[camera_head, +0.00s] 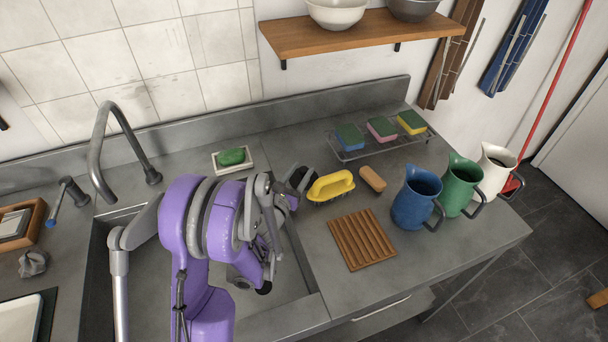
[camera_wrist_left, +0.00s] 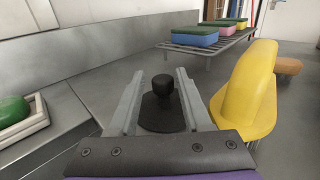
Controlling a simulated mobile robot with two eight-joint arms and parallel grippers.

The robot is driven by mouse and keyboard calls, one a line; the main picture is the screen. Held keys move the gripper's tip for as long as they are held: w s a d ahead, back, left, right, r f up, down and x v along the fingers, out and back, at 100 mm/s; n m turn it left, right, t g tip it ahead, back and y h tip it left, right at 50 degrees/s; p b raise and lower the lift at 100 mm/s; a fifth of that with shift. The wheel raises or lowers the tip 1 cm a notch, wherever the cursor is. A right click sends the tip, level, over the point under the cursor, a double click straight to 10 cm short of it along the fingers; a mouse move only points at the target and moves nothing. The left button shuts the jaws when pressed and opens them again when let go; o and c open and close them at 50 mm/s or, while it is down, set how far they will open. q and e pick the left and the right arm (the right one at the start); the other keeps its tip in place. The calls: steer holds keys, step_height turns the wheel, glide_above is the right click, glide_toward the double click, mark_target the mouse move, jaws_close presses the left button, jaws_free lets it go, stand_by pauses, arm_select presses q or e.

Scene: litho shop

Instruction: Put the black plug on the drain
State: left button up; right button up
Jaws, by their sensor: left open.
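The black plug (camera_wrist_left: 161,108), a dark disc with a knob on top, stands on the grey counter in the left wrist view. It sits between the two parallel fingers of my left gripper (camera_wrist_left: 158,100), which is open around it; I cannot tell whether they touch it. In the head view the plug (camera_head: 301,177) is a dark shape between the soap dish and the yellow brush, partly hidden by my purple left arm. The drain is not clearly visible; my arm covers much of the sink (camera_head: 290,318). My right gripper is not in view.
The yellow brush (camera_head: 331,186) stands close right of my left gripper. Green soap on a white dish (camera_head: 232,168) lies to the left. A rack with sponges (camera_head: 385,143), a wooden slatted board (camera_head: 362,240) and a blue jug (camera_head: 414,200) stand farther right. The tap (camera_head: 98,150) rises behind the sink.

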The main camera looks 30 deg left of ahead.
arm_select(q)
steer(key=w+p, duration=0.1)
steer(key=w, duration=0.2)
steer(key=shift+w, duration=0.4)
steer(key=shift+w+f, duration=0.2)
steer(key=shift+w, duration=0.35)
steer(key=shift+s, duration=0.1)
steer(key=shift+c, duration=0.9)
jaws_close()
